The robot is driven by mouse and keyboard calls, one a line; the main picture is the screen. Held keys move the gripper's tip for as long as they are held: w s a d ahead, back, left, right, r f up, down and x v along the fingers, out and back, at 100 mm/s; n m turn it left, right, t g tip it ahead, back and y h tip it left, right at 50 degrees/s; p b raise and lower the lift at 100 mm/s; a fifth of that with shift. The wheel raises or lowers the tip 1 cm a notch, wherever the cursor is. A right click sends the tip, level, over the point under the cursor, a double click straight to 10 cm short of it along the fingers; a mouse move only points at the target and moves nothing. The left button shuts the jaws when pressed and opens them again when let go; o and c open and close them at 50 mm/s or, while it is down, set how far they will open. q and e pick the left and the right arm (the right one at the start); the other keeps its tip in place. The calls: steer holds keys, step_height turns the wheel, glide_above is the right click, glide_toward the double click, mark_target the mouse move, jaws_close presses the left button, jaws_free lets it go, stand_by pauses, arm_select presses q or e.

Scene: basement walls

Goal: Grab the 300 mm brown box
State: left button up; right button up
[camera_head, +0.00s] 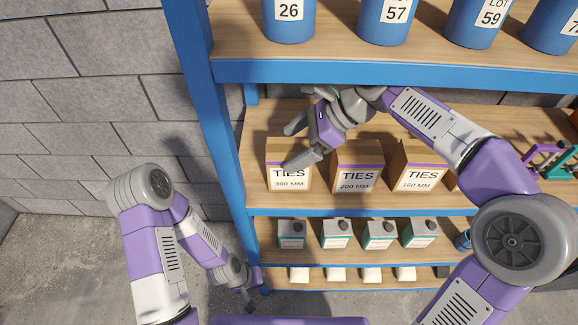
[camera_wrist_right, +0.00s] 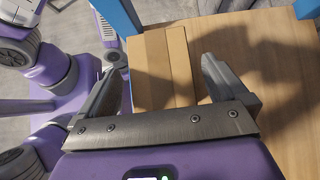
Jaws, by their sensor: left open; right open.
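The 300 mm brown box (camera_head: 289,180) stands upright at the left end of the middle shelf, with a white "TIES 300 MM" label and a purple stripe. My right gripper (camera_head: 291,146) is open over its top, and one finger covers part of its front top edge. In the right wrist view the box top (camera_wrist_right: 165,45) shows between the spread fingers of my right gripper (camera_wrist_right: 163,62); I cannot tell whether they touch it. My left gripper (camera_head: 251,300) is open and empty, low near the shelf's bottom left corner.
A 200 mm box (camera_head: 357,180) stands close to the right, then a 160 mm box (camera_head: 418,178). The blue shelf post (camera_head: 215,120) rises at the left. The upper shelf edge (camera_head: 400,71), with blue containers above it, hangs over my right arm. Small cartons (camera_head: 336,241) stand on the shelf below.

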mark_target(289, 148)
steer(key=b+x, duration=0.1)
steer(key=x, duration=0.3)
steer(key=c, duration=1.3)
steer(key=shift+r, duration=0.1)
steer(key=shift+c, duration=0.2)
steer(key=shift+r, duration=0.15)
